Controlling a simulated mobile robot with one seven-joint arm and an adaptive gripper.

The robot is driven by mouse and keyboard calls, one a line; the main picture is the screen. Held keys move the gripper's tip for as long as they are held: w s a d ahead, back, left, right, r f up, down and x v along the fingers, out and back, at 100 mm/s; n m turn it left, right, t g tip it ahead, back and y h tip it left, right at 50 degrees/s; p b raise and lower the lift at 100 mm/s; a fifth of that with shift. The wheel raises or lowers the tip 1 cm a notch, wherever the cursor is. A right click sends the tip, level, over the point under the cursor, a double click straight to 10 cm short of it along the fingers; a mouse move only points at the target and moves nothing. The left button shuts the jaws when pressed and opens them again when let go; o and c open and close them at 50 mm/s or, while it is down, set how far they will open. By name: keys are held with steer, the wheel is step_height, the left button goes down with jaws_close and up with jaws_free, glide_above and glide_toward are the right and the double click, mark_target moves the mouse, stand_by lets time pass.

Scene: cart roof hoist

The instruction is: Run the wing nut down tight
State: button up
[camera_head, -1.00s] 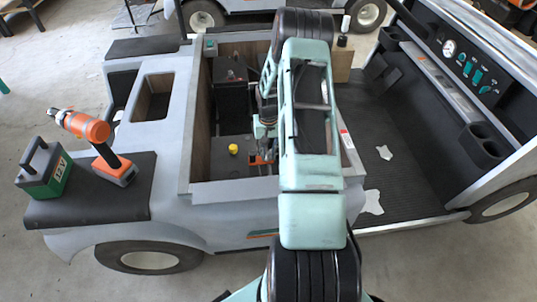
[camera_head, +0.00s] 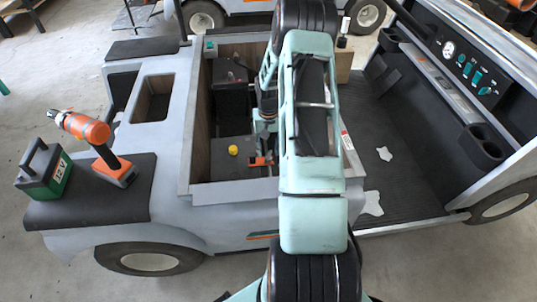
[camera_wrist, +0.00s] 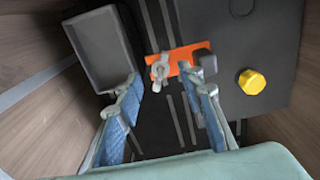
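A grey wing nut (camera_wrist: 158,72) sits on an orange plate (camera_wrist: 182,58) in the wrist view. The plate also shows in the head view (camera_head: 261,161), low inside the cart's open bay. My gripper (camera_wrist: 166,84) is open, with its blue-padded fingers spread apart and nothing between the pads. The wing nut lies just beyond the fingertips, nearer the left finger, and appears clear of both. The right fingertip covers part of the plate's right side. In the head view my arm hides much of the bay, and the wing nut cannot be made out.
A yellow cap (camera_wrist: 252,82) stands on a dark box right of the plate; it also shows in the head view (camera_head: 233,150). Wooden bay walls (camera_wrist: 40,120) close in. An orange drill (camera_head: 95,140) and green battery (camera_head: 45,170) stand outside.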

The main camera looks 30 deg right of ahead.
step_height(320, 180, up, 9)
steer(key=shift+f, duration=0.15)
stand_by(0.5)
